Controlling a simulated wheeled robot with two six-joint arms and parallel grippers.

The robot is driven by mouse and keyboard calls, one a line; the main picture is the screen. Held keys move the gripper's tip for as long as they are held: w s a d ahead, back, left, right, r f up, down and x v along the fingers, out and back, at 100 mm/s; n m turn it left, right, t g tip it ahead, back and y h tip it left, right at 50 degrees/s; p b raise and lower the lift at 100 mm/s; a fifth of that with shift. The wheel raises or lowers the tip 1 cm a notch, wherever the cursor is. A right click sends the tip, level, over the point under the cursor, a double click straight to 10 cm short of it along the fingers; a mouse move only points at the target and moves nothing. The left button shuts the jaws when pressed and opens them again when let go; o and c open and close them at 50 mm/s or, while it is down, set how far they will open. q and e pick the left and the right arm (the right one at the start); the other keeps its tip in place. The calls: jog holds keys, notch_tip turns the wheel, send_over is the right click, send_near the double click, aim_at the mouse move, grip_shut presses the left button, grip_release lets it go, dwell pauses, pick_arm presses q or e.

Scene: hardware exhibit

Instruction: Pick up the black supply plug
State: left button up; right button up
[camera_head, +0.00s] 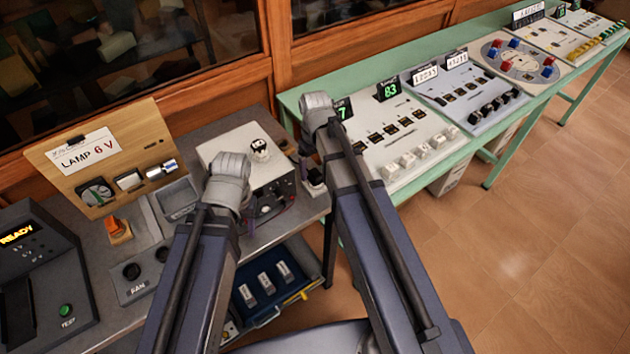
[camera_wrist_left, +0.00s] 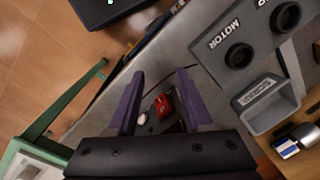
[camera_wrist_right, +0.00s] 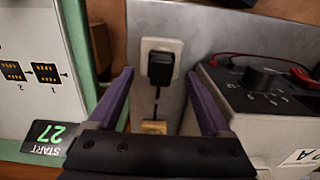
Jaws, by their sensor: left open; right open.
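The black supply plug (camera_wrist_right: 160,68) sits on a white socket plate (camera_wrist_right: 173,45) in the right wrist view, with a dark cord below it. My right gripper (camera_wrist_right: 158,78) is open, with its purple fingers apart on either side of the plug in the picture; nothing is held. I cannot tell how far the fingertips are from the plug. My left gripper (camera_wrist_left: 160,75) is open and empty above the grey bench, and a small red part (camera_wrist_left: 163,105) shows between its fingers.
A white-topped supply box (camera_wrist_right: 265,95) with a knob and red leads stands beside the plug. A green table (camera_head: 460,140) with control panels lies to the right. A wooden LAMP 6 V board (camera_head: 140,185) and a READY console (camera_head: 40,270) are at the left.

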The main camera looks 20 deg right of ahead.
aim_at(315, 172)
pick_arm(q)
notch_tip(315, 172, down, 3)
jog(key=shift+r+b, duration=0.1)
jog(key=shift+b, duration=0.85)
pick_arm(e)
notch_tip(315, 172, down, 3)
jog(key=shift+r, duration=0.1)
jog(key=shift+s, duration=0.1)
jog(key=shift+c, duration=0.3)
grip_shut()
